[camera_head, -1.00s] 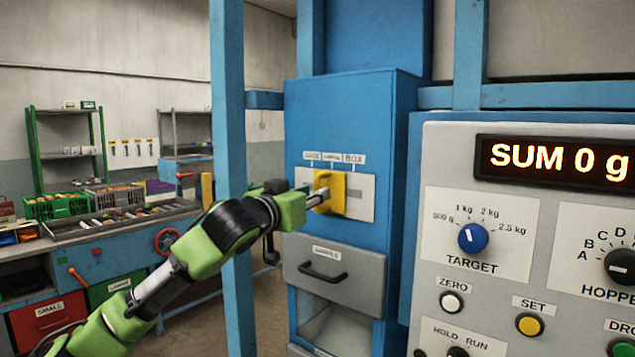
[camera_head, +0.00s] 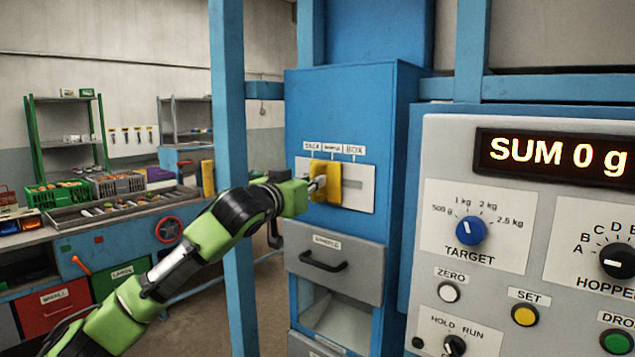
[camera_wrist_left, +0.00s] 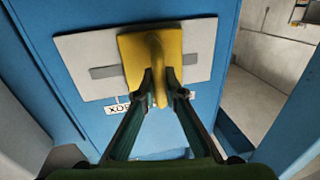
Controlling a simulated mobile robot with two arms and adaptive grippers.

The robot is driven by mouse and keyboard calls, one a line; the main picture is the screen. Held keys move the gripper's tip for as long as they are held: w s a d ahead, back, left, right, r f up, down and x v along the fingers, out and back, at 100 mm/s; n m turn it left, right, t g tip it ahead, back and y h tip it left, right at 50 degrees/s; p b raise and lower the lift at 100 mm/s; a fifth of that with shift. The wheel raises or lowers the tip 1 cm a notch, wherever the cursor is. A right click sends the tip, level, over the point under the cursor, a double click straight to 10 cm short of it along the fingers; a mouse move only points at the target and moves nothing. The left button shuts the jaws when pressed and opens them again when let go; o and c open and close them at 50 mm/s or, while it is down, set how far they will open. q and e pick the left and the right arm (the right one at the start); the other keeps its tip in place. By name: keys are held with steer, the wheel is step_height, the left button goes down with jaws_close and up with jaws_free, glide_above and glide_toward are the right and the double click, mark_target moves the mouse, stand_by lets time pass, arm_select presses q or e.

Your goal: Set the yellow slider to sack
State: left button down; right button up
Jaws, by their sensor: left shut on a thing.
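The yellow slider (camera_head: 333,171) sits in a slot on a grey plate (camera_head: 360,187) on the front of the blue cabinet. Above the plate, labels read SACK (camera_head: 311,146), an unclear middle word (camera_head: 333,148) and BOX (camera_head: 355,150). The slider stands a little left of the middle label, between it and SACK. My left gripper (camera_head: 318,185) is shut on the slider's handle. The left wrist view shows both fingers (camera_wrist_left: 160,92) on either side of the yellow handle (camera_wrist_left: 156,55), with the BOX label (camera_wrist_left: 117,108) beside them. My right gripper is not in view.
A blue post (camera_head: 229,120) stands left of the cabinet, close behind my left arm. Below the plate is a grey drawer (camera_head: 335,262) with a black handle. A control panel (camera_head: 470,270) with knobs, buttons and a display reading SUM 0 g (camera_head: 557,153) stands at right.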

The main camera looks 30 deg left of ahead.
arm_select(q)
steer(key=a, duration=0.2)
steer(key=a+p, duration=0.1)
steer(key=a, duration=0.2)
steer(key=shift+w+r, duration=0.1)
steer(key=shift+w, duration=0.1)
steer(key=c, duration=2.4)
jaws_free()
steer(key=shift+a, duration=0.1)
steer(key=shift+c, duration=0.2)
steer(key=o, duration=0.3)
steer(key=shift+a, duration=0.1)
steer(key=shift+o, duration=0.2)
steer(key=shift+a, duration=0.1)
